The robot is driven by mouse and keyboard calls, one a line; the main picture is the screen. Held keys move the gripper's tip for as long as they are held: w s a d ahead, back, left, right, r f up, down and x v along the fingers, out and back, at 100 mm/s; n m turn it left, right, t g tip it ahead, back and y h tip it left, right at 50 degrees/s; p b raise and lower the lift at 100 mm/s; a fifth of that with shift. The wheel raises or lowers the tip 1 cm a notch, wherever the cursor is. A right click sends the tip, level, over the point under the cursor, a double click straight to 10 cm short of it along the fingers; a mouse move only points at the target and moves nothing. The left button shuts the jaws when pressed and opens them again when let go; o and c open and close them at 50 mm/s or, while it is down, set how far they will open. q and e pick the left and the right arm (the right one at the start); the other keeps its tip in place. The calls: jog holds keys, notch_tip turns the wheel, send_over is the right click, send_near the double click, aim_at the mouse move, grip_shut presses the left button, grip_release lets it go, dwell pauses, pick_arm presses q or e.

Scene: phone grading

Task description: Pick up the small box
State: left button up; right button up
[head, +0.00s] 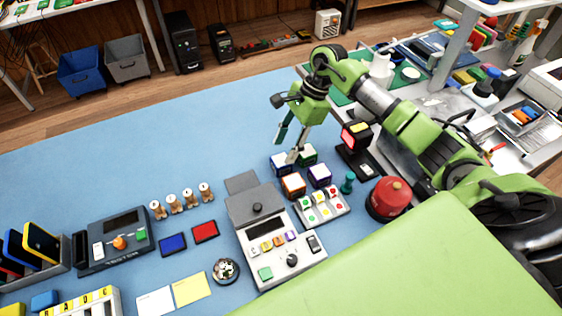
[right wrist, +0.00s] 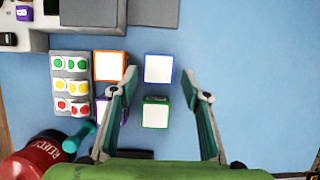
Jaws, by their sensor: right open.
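Several small white-topped boxes with coloured edges stand close together on the blue table. They are an orange box (head: 293,185), a purple box (head: 319,175), a blue box (head: 280,163) and a green box (head: 308,155). In the right wrist view, the blue box (right wrist: 158,68) and green box (right wrist: 155,113) appear between the fingers; the orange box (right wrist: 110,65) is left of them. The left finger partly covers the purple box (right wrist: 101,110). My right gripper (head: 288,146) is open and empty, pointing down over the blue box's side of the group. My left gripper is not in view.
A panel of coloured buttons (head: 322,206) and a grey console (head: 265,225) stand beside the boxes. A red round container (head: 389,198), a teal peg (head: 347,182) and a black stand (head: 357,158) are to the right.

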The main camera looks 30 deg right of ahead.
aim_at(282, 159)
jog(key=p+x, duration=0.2)
jog(key=x, duration=0.3)
jog(key=shift+s+d+f, duration=0.15)
jog(key=shift+f, duration=0.4)
jog(key=c, duration=0.9)
